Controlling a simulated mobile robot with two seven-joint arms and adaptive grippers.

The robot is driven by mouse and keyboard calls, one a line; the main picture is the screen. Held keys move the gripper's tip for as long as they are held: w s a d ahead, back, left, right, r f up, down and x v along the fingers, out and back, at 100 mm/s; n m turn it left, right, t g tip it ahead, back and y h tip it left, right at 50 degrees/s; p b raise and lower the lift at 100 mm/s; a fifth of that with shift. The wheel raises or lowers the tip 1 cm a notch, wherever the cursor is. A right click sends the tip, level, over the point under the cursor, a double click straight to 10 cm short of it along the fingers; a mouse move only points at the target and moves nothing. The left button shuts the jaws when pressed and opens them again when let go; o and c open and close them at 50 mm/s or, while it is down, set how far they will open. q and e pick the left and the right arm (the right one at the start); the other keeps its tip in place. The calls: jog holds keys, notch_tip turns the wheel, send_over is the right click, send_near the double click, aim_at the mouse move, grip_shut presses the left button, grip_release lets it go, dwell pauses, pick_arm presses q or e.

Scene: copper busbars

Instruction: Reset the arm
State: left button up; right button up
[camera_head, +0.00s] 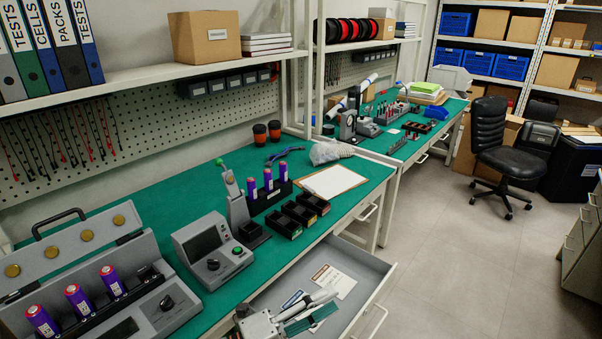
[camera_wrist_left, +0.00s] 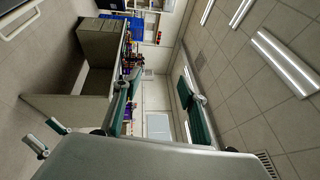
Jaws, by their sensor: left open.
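My left gripper (camera_head: 323,304) shows at the bottom of the head view, in front of the open drawer (camera_head: 372,290) below the near bench. Its two fingers have green pads and stand apart with nothing between them. In the left wrist view, the open gripper (camera_wrist_left: 160,78) points across the room, which appears turned on its side, with a clear gap between the fingers. Most of the left arm is out of the head view. My right gripper is in neither view.
The near green bench (camera_head: 130,203) holds a battery case (camera_head: 95,260), a grey tester (camera_head: 212,252), black trays (camera_head: 298,213) and a clipboard (camera_head: 333,181). The drawer juts into the aisle with papers inside. An office chair (camera_head: 492,150) stands at the right. The floor (camera_head: 455,255) between is clear.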

pick_arm(q)
jog(key=a+f+n+t+y, duration=0.6)
jog(key=a+f+n+y, duration=0.3)
jog(key=a+f+n, duration=0.6)
jog(key=s+a+f+n+g+y, duration=0.4)
jog(key=s+a+f+n+y, duration=0.2)
jog(key=s+a+f+n, duration=0.6)
jog(key=s, duration=0.2)
jog(key=shift+s+f+n+g+y, duration=0.15)
jog(key=shift+s+n+g+y, duration=0.15)
jog(key=shift+s, duration=0.05)
